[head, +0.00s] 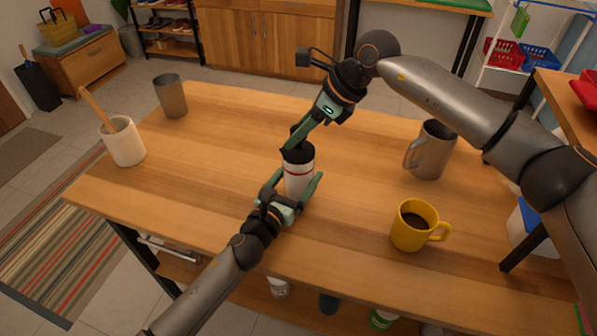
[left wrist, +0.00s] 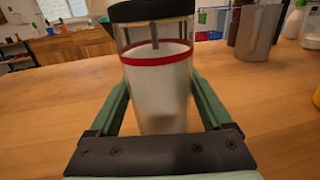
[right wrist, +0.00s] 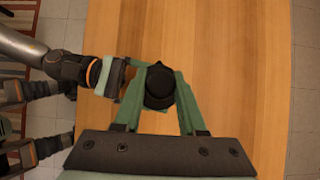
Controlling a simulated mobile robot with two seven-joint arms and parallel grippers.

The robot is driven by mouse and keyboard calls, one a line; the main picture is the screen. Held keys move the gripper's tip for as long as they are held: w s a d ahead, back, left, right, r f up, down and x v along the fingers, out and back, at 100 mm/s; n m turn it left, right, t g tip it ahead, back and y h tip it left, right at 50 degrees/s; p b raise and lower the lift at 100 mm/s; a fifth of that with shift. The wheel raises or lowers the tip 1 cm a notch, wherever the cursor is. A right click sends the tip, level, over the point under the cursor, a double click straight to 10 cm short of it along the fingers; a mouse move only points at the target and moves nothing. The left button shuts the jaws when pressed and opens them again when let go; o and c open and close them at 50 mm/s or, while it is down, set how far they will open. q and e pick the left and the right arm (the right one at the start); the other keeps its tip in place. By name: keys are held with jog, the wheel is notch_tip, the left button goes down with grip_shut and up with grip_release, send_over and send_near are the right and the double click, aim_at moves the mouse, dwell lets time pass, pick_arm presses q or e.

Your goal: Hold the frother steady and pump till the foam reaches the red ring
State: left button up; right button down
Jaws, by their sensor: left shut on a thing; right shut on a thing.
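The frother (head: 299,178) stands upright on the wooden table, a clear cylinder with a black lid and a red ring. In the left wrist view, white foam fills the frother (left wrist: 160,95), its top at or slightly above the red ring (left wrist: 157,58). A thin rod shows above the foam. My left gripper (head: 296,186) is shut around the frother's body, one finger on each side. My right gripper (head: 297,143) comes from above and is shut on the black plunger knob (right wrist: 160,86), close over the lid.
A yellow mug (head: 412,236) of dark liquid and a grey-brown pitcher (head: 432,152) stand to the right. A grey cup (head: 171,97) and a white crock (head: 124,144) with a wooden utensil stand left. Table around the frother is clear.

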jog(key=shift+c, duration=2)
grip_release()
jog(key=shift+r, duration=0.15)
jog(key=shift+r, duration=3.4)
